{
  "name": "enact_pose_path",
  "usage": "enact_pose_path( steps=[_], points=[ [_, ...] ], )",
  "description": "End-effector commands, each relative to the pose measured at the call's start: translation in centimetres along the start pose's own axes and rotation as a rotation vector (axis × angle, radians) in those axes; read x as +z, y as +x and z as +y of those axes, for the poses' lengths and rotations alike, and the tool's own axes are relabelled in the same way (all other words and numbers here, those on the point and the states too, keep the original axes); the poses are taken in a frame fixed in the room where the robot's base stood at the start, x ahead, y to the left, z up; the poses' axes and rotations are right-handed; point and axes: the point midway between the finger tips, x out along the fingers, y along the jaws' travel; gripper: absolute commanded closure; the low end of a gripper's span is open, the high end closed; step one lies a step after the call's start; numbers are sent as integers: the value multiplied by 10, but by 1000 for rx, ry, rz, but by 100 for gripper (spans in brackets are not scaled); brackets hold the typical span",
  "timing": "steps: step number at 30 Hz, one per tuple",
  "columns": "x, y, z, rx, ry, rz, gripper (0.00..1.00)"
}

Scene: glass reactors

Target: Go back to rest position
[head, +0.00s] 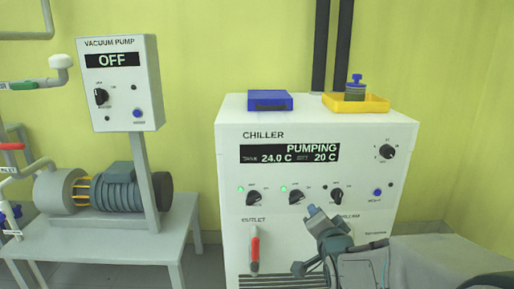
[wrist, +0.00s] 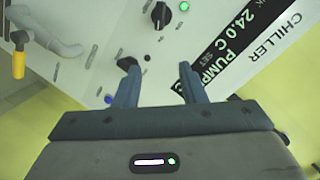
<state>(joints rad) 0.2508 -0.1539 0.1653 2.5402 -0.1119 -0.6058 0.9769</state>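My gripper (head: 305,240) is in front of the lower half of the white chiller (head: 228,160) in the head view, below its row of knobs. In the wrist view the two fingers of my gripper (wrist: 158,80) are spread apart with nothing between them. A black knob (wrist: 128,64) shows close to the left fingertip; I cannot tell whether they touch. The chiller display (head: 290,153) reads PUMPING, 24.0 C and 20 C. My arm comes in from the lower right and hides part of the chiller's lower front.
A red-handled outlet valve (head: 255,250) sticks out left of my gripper. An orange-handled valve (wrist: 18,62) shows in the wrist view. A blue box (head: 270,100) and a yellow tray (head: 378,104) sit on the chiller. The vacuum pump panel (head: 118,85), at left, reads OFF.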

Motion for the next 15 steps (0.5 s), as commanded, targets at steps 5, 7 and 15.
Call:
enact_pose_path(
  steps=[5, 7, 15],
  points=[
    [-27, -24, -34, 113, -122, -89, 63],
    [-33, -34, -42, 154, -168, -127, 63],
    [-58, -77, -75, 296, -340, -300, 63]
  ],
)
